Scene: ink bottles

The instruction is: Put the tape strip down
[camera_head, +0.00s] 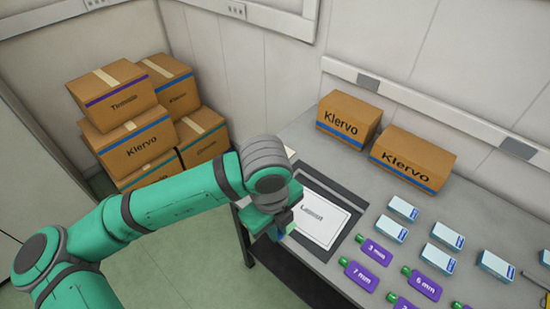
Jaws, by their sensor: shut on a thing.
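My gripper (279,230) is at the left edge of the grey table, pointing down over the lower left part of a dark mat. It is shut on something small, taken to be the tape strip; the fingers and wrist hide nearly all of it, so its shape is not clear. A white sheet (318,218) with printed lettering lies on the dark mat (333,186), just right of the gripper. I cannot tell whether the held thing touches the mat or table.
Purple bottles with green caps (376,251) lie on the grey table (480,205) to the right, near several light-blue boxes (403,208). Two Klervo cartons (348,119) (412,158) stand at the back. More cartons (134,146) are stacked on the floor at left.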

